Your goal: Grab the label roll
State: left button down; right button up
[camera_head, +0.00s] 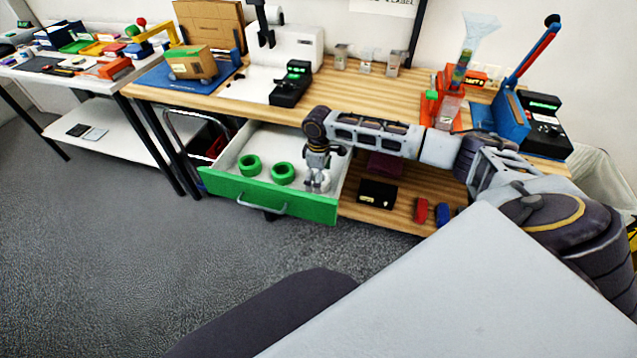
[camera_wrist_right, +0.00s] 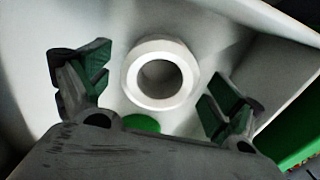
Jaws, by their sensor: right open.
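The white label roll (camera_wrist_right: 131,78) stands out in the right wrist view as a thick ring with a round hole facing the camera. It lies in the open drawer (camera_head: 245,197) and shows partly in the head view (camera_head: 326,184), mostly hidden by my gripper. My right gripper (camera_head: 318,176) is above the right part of the drawer, pointing down. In the wrist view its open fingers (camera_wrist_right: 152,85) stand on either side of the roll, with visible gaps and nothing held. My left gripper is not in view.
Two green rolls (camera_head: 249,165) lie in the drawer left of my gripper; part of a green thing (camera_wrist_right: 141,123) shows beside the white roll. The drawer's green front (camera_head: 300,204) and walls surround the space. A black box (camera_head: 377,194) sits on the lower shelf.

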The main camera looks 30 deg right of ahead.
jog(key=shift+f, duration=0.6)
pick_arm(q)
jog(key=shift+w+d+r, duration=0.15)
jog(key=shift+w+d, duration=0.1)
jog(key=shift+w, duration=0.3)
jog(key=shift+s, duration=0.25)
pick_arm(e)
jog(key=shift+c, duration=0.5)
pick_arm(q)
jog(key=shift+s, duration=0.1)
pick_arm(e)
jog(key=c, duration=1)
jog(key=shift+r, duration=0.15)
jog(key=shift+c, duration=0.2)
jog(key=shift+r, duration=0.5)
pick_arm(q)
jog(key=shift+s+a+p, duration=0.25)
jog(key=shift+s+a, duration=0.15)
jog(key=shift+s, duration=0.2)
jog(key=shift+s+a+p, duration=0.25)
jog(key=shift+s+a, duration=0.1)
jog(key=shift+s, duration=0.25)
pick_arm(e)
notch_tip(320, 180, up, 9)
